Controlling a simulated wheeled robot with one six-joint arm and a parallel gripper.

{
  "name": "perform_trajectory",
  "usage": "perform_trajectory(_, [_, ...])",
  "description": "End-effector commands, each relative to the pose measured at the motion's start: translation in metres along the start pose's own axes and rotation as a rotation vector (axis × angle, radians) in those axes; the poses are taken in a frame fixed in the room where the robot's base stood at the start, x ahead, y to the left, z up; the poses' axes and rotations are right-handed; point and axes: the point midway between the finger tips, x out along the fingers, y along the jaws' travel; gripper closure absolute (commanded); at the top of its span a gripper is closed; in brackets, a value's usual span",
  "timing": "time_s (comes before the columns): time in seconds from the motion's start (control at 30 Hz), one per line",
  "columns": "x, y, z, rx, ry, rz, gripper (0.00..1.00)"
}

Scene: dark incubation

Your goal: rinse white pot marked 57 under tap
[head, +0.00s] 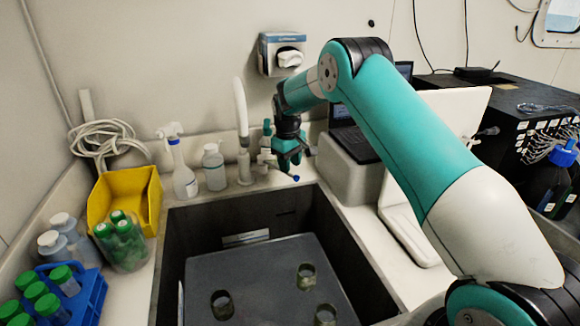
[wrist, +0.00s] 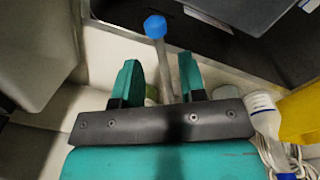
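No white pot marked 57 can be made out in either view. Three dark greenish open-topped pots (head: 306,277) stand on the grey surface inside the sink (head: 362,285); no number is readable on them. The tap (head: 243,165) stands at the sink's back edge, with a tall white curved neck. My gripper (head: 293,158) is just right of the tap, pointing down. In the wrist view its two fingers (wrist: 158,80) are apart. A grey rod with a blue tip (wrist: 155,27) shows between and beyond them; I cannot tell whether they touch it.
A spray bottle (head: 184,178) and a white bottle (head: 214,168) stand left of the tap. A yellow bin (head: 150,205), green-capped tubes and a blue rack (head: 92,290) line the left counter. A laptop (head: 358,143) on a grey box stands right of my gripper.

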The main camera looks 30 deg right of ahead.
Motion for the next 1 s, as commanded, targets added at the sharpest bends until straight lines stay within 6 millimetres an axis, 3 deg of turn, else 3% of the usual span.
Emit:
perform_trajectory(0.2, [0.023, -0.001, 0.0, -0.001, 0.0, -0.001, 0.62])
perform_trajectory(0.53, [0.028, -0.001, -0.001, -0.001, 0.001, 0.0, 0.62])
perform_trajectory(0.57, [0.028, -0.001, -0.001, -0.001, 0.001, 0.0, 0.64])
perform_trajectory(0.7, [0.028, -0.001, -0.001, -0.001, 0.001, 0.0, 0.97])
perform_trajectory(0.73, [0.028, -0.001, 0.0, -0.001, 0.0, 0.0, 1.0])
perform_trajectory(1.0, [0.029, 0.002, 0.002, 0.009, -0.005, -0.001, 1.0])
